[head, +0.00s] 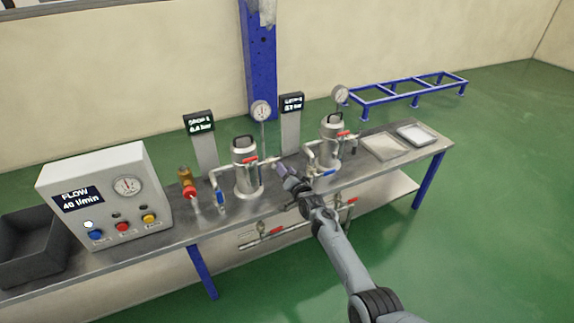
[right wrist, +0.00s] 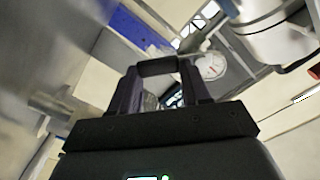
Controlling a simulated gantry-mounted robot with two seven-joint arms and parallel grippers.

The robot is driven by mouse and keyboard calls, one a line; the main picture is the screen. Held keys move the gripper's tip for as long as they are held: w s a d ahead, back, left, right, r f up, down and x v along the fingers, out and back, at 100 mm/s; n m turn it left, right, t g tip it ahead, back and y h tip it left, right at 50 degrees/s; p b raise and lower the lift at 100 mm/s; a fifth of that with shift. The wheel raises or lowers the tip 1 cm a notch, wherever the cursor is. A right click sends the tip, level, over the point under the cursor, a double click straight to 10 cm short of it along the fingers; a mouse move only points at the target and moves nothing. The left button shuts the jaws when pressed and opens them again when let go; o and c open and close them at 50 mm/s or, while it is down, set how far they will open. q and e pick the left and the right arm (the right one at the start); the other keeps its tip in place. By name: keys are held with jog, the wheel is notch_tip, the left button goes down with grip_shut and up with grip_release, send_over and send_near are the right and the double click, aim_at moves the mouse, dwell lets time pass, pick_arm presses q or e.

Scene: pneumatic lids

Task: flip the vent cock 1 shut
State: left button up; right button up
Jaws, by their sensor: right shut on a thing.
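The left vessel (head: 246,172) is a metal cylinder with a black lid handle. Red levers sit on its front (head: 250,159) and on the pipe to its right (head: 275,158); a blue lever (head: 221,198) is at its left. No label shows which is vent cock 1. My right gripper (head: 283,172) is just right of this vessel, by the pipe. In the right wrist view, its fingers (right wrist: 160,72) are shut on a dark rounded piece (right wrist: 158,66); I cannot tell whether it belongs to the cock. My left gripper is not in view.
A second vessel (head: 330,142) stands close right of my gripper. Two gauges on stems and two display posts rise behind. A control box (head: 105,195) and red-handled brass valve (head: 187,183) are left. Trays (head: 417,136) lie at the bench's right end. A lower pipe (head: 265,238) runs along the front.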

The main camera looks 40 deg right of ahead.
jog(key=shift+a+f+m, duration=0.2)
jog(key=shift+f+m, duration=0.1)
jog(key=shift+m, duration=0.6)
jog(key=m, duration=0.2)
jog(key=a+f+m+p, duration=0.1)
jog(key=shift+w+m, duration=0.15)
jog(key=shift+m, duration=0.25)
jog(key=shift+w+a+f+m, duration=0.1)
jog(key=shift+a+m, duration=0.15)
jog(key=shift+m, duration=0.5)
jog(key=shift+a+f+m, duration=0.15)
jog(key=shift+a+m, duration=0.05)
jog(key=shift+m, duration=0.5)
jog(key=shift+w+a+f+m, duration=0.1)
jog(key=shift+a+m, duration=0.15)
jog(key=shift+m, duration=0.5)
jog(key=shift+p, duration=0.3)
jog(key=o, duration=1.1)
